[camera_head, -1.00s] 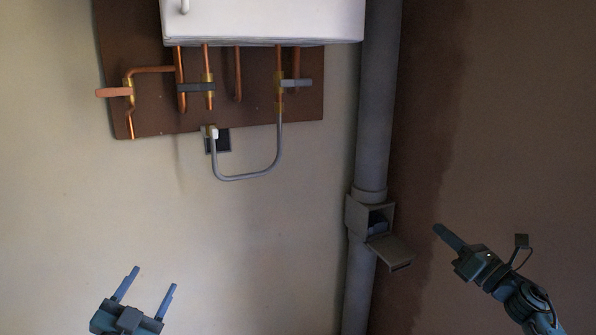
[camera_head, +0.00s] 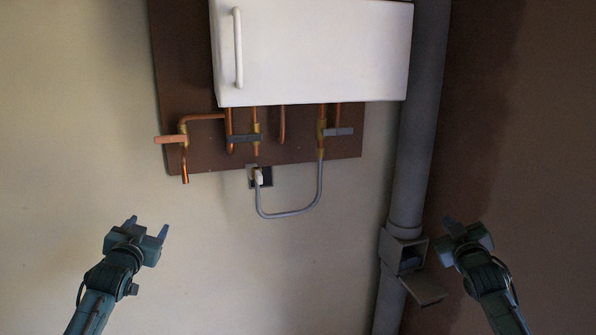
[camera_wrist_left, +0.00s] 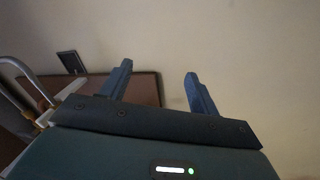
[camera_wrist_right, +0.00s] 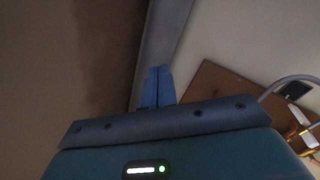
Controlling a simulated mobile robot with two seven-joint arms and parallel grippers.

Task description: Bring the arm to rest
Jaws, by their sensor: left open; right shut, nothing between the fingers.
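My left gripper (camera_head: 148,226) is at the lower left in the head view, in front of bare wall. It is open and empty; its two spread fingers also show in the left wrist view (camera_wrist_left: 158,88). My right gripper (camera_head: 449,222) is at the lower right in the head view, in front of the dark wall beside the pipe. Its fingers are together and empty in the right wrist view (camera_wrist_right: 157,86). Both arms are raised with the grippers pointing up and apart from everything around them.
A white cabinet (camera_head: 315,52) hangs on a brown board (camera_head: 185,60), with copper pipes and valve handles below. A grey hose (camera_head: 290,213) loops to a wall socket (camera_head: 267,177). A grey pipe (camera_head: 418,120) carries an open box (camera_head: 408,252) with its flap (camera_head: 424,289) down, near my right gripper.

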